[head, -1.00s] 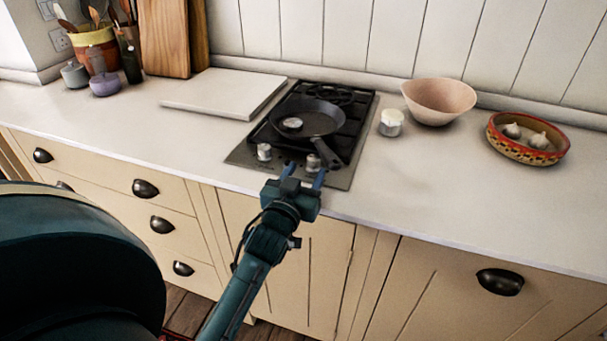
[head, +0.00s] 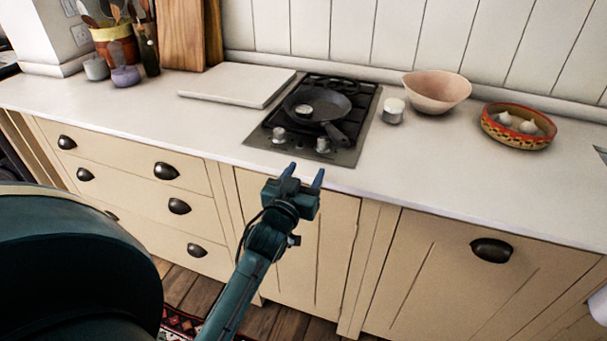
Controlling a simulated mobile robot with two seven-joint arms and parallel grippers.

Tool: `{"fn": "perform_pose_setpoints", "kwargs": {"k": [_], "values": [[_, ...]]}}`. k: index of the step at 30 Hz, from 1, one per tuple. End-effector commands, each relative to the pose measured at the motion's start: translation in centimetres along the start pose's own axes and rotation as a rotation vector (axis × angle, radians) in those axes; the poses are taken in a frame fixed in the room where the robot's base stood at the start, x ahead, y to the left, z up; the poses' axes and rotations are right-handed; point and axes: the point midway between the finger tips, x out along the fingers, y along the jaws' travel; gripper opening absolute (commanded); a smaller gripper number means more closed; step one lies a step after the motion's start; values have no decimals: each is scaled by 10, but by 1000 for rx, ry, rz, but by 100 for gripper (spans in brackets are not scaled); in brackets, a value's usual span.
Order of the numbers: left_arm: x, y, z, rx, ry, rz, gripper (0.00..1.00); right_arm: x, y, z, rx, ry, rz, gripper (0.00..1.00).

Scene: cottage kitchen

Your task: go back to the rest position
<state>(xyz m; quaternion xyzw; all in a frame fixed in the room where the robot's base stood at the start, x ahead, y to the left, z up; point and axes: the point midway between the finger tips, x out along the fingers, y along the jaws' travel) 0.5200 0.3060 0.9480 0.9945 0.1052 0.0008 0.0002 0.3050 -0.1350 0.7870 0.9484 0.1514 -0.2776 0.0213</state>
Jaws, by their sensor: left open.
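My left gripper (head: 304,177) is open and empty. It is in front of the counter's front edge, below the hob in the picture, with its two blue fingers pointing up toward the hob. A black frying pan (head: 328,104) sits on the hob (head: 353,150), its handle pointing toward the front right. A small pale round thing lies in the pan. The gripper is apart from the pan and the hob knobs. My right gripper is not in view.
The counter (head: 437,165) holds a white board (head: 237,84), a small white-lidded jar (head: 393,111), a pink bowl (head: 436,92) and a patterned dish (head: 518,127) with garlic. Cream drawers and cupboards (head: 300,245) stand below. Wooden floor shows at the bottom.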

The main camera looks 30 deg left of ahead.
Motion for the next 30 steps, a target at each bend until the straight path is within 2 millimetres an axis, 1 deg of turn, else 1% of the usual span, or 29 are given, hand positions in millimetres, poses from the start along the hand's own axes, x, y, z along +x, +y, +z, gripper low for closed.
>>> {"fn": "perform_pose_setpoints", "kwargs": {"k": [14,17,20,21,23,24,26,27,30], "values": [[0,0,1,1,-2,1,50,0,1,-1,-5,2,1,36],[-10,7,12,15,-35,25,50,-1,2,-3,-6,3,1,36],[-39,25,41,46,-125,92,50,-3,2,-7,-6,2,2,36],[-56,35,56,62,-173,130,50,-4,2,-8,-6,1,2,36],[-86,50,79,80,-252,192,50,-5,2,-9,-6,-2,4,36],[-107,61,93,91,-304,235,50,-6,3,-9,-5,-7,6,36],[-139,75,112,103,-376,296,50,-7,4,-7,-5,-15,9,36],[-160,83,122,108,-422,334,50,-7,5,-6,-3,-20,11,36],[-204,99,141,114,-513,414,50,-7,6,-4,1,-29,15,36]]}}
